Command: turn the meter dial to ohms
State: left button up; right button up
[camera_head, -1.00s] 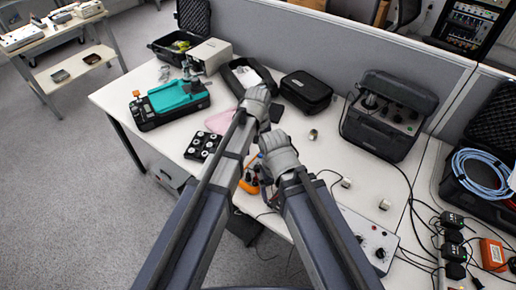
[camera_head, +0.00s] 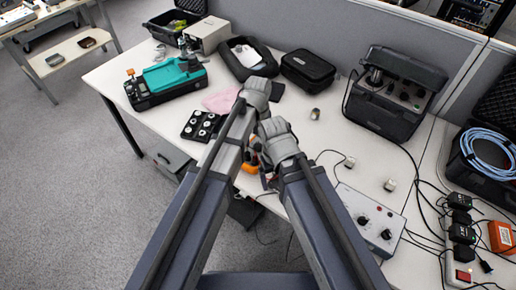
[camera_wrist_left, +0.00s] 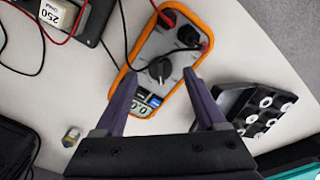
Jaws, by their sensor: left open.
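The orange-edged meter (camera_wrist_left: 165,60) lies on the table in the left wrist view, with its dark dial (camera_wrist_left: 160,68) in the middle and a small display (camera_wrist_left: 147,100) at its near end. Red and black leads plug into its far end. My left gripper (camera_wrist_left: 163,100) is open, its two fingers on either side of the meter's near end, with nothing between them held. In the head view the meter (camera_head: 251,165) is mostly hidden by my arms. My left gripper (camera_head: 257,92) and right gripper (camera_head: 276,138) show from behind there; their fingertips are hidden.
A black tray with white round pieces (camera_head: 203,126) sits left of the meter. A small metal cylinder (camera_head: 315,114) stands to the right. A control box with knobs (camera_head: 370,218) and loose cables lie further right. A teal instrument (camera_head: 170,77) and black cases stand behind.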

aim_at(258, 146)
pick_arm(q)
notch_tip(258, 146, down, 2)
jog(key=shift+f+b, duration=0.25)
jog(key=shift+b, duration=0.5)
grip_shut()
